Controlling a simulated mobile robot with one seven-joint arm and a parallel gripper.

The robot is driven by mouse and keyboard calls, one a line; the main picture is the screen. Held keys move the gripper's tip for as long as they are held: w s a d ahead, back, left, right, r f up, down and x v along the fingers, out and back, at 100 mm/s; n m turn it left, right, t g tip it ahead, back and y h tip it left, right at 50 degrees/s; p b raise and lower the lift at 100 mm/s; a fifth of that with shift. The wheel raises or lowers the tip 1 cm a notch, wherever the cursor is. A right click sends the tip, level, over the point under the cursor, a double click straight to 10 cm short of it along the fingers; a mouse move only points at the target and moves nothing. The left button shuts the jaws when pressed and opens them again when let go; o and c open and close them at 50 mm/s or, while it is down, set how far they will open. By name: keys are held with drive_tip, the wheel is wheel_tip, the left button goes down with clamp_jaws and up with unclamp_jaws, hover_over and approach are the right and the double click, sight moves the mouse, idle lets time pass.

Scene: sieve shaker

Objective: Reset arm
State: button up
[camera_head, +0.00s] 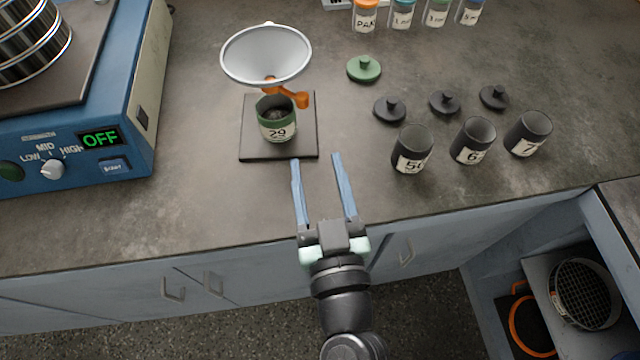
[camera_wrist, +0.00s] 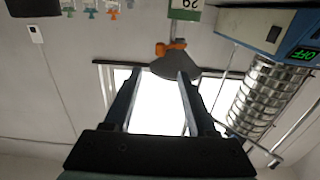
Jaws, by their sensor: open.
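My gripper (camera_head: 316,160) is open and empty, with its two blue fingers apart. It is over the front part of the counter, just in front of the dark square pad (camera_head: 249,152). A green cup labelled 29 (camera_head: 277,125) stands on that pad under a wide funnel (camera_head: 266,54) with an orange holder (camera_head: 290,97). In the wrist view, the open fingers (camera_wrist: 158,75) point towards the funnel (camera_wrist: 176,68), which appears upside down, and nothing is between them.
The blue sieve shaker (camera_head: 88,150) at left reads OFF. Black cups (camera_head: 412,150) labelled 50, 6 and 7 stand at right, with black lids (camera_head: 390,109) and a green lid (camera_head: 364,69) behind. Several jars (camera_head: 402,15) line the back. A sieve (camera_head: 585,294) sits lower right.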

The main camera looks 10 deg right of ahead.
drive_tip(key=shift+s, duration=0.8)
drive_tip(key=w+a+r+n+t+y, duration=0.1)
drive_tip(key=w+a+r+t, duration=0.2)
drive_tip(key=r, duration=1)
drive_tip(key=w+r+n+t+y, duration=0.15)
drive_tip(key=w+r, duration=0.25)
drive_tip(key=r, duration=1)
drive_tip(key=s+r+m+t+h+p, duration=0.1)
drive_tip(key=r+p, duration=0.6)
drive_tip(key=r, duration=0.9)
drive_tip(key=s+r+m+t+h+p, duration=0.2)
drive_tip(key=r+p, duration=0.6)
drive_tip(key=r, duration=0.9)
drive_tip(key=s+t, duration=0.2)
drive_tip(key=s, duration=0.1)
drive_tip(key=shift+d+h, duration=0.15)
drive_tip(key=shift+h, duration=0.2)
drive_tip(key=shift+f, duration=0.15)
